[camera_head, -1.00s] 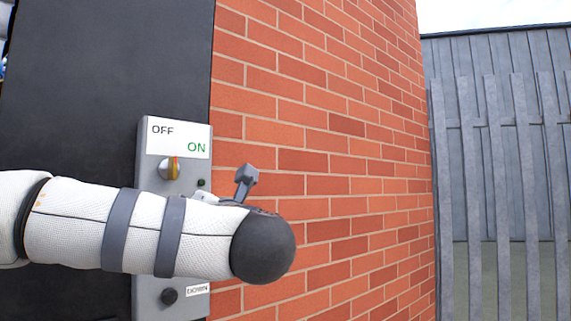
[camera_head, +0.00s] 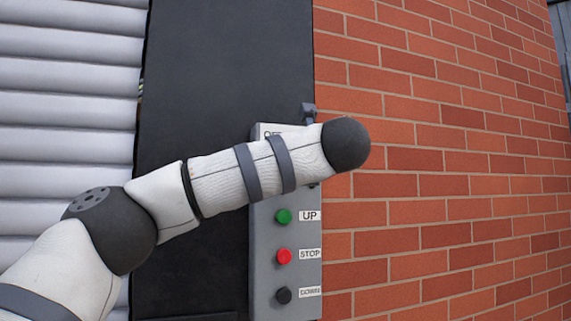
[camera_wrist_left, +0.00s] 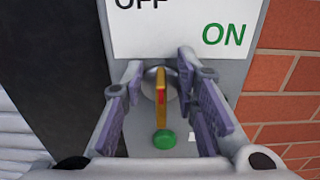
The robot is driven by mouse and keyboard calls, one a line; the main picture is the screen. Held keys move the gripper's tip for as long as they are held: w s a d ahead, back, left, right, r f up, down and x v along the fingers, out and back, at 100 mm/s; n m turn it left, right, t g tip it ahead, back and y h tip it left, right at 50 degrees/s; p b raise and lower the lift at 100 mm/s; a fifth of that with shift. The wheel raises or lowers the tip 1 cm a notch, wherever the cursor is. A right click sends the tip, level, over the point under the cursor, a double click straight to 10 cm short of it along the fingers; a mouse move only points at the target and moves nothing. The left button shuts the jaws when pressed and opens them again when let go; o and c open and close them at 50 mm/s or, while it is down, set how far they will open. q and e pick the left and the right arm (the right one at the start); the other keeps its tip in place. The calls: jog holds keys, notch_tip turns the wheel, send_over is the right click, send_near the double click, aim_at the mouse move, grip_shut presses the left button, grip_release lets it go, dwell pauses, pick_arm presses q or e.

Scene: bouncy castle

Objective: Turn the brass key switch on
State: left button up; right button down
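The brass key (camera_wrist_left: 161,86), with a red mark on its face, stands upright in its round switch in the left wrist view. Above it is the white plate (camera_wrist_left: 180,28) reading OFF at left and ON in green at right. My left gripper (camera_wrist_left: 163,92) is open, one finger on each side of the key, with gaps showing between fingers and key. In the head view my left forearm hides the key and most of the plate. Only a small grey part of the left gripper (camera_head: 308,111) shows above the forearm. My right gripper is not in view.
The grey control box (camera_head: 262,285) carries a green UP button (camera_head: 284,216), a red STOP button (camera_head: 284,256) and a dark DOWN button (camera_head: 284,295) below the key. A brick wall (camera_head: 440,200) is close at right. A black panel (camera_head: 200,90) and grey shutter (camera_head: 70,80) lie left.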

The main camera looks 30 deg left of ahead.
pick_arm(q)
jog(key=shift+c, duration=0.4)
grip_shut()
jog(key=shift+m, duration=0.4)
jog(key=shift+w+d+f+m, duration=0.2)
jog(key=shift+f+m, duration=0.1)
jog(key=shift+m, duration=2.55)
jog(key=shift+w+d+f+m, duration=0.15)
jog(key=shift+w+f+m, duration=0.1)
jog(key=shift+m, duration=2.65)
jog(key=shift+w+d+f+m, duration=0.2)
jog(key=shift+f+m, duration=0.1)
jog(key=shift+m, duration=2.55)
jog(key=shift+o, duration=0.4)
grip_release()
